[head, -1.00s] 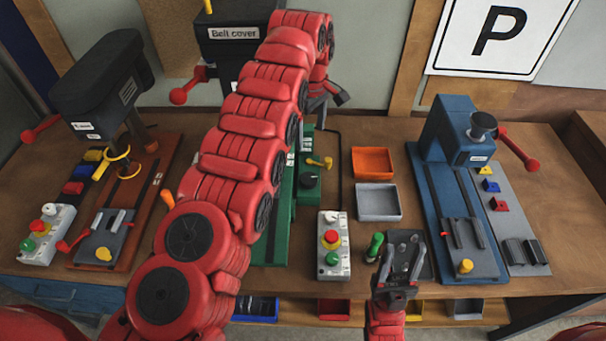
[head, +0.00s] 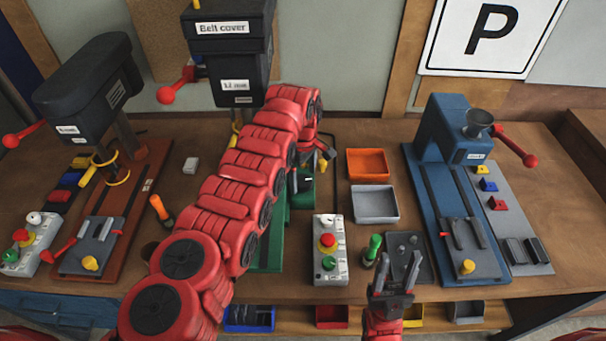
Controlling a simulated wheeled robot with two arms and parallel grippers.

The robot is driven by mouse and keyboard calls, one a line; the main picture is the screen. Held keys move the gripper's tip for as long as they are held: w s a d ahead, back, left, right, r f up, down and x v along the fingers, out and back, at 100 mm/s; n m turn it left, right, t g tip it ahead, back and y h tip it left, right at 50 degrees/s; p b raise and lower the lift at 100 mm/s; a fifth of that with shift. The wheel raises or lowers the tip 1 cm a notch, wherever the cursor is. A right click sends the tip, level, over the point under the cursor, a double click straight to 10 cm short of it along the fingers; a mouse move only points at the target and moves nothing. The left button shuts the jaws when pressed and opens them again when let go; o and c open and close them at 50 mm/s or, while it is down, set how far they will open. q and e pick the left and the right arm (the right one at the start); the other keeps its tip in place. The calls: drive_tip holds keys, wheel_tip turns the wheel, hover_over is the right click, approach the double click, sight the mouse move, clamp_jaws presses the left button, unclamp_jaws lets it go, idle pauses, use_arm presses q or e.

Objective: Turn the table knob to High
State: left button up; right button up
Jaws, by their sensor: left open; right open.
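The green machine's small control box (head: 303,201) is in the middle of the table, partly hidden by my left arm. Its black knob is mostly hidden under my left gripper, so I cannot read its setting. My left gripper (head: 304,180) is low over this box, with its jaws open; whether it touches the knob I cannot tell. My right gripper (head: 392,281) is open and empty at the table's front edge, in front of a dark plate.
A button box (head: 328,250) stands just right of the green machine. A green-handled tool (head: 372,250), an orange tray (head: 368,163) and a grey tray (head: 375,203) lie further right. A blue machine (head: 445,140) stands at right. A black machine (head: 85,90) stands at left.

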use_arm(q)
drive_tip(key=shift+f, duration=0.5)
drive_tip(key=c, duration=1.3)
drive_tip(key=shift+w+f+m+b, duration=0.1)
drive_tip(key=shift+f+m+b, duration=0.1)
drive_tip(key=shift+m+b, duration=0.8)
drive_tip(key=shift+c, duration=0.2)
drive_tip(key=shift+r, duration=0.3)
drive_tip(key=o, duration=1.3)
drive_tip(key=shift+o, duration=0.2)
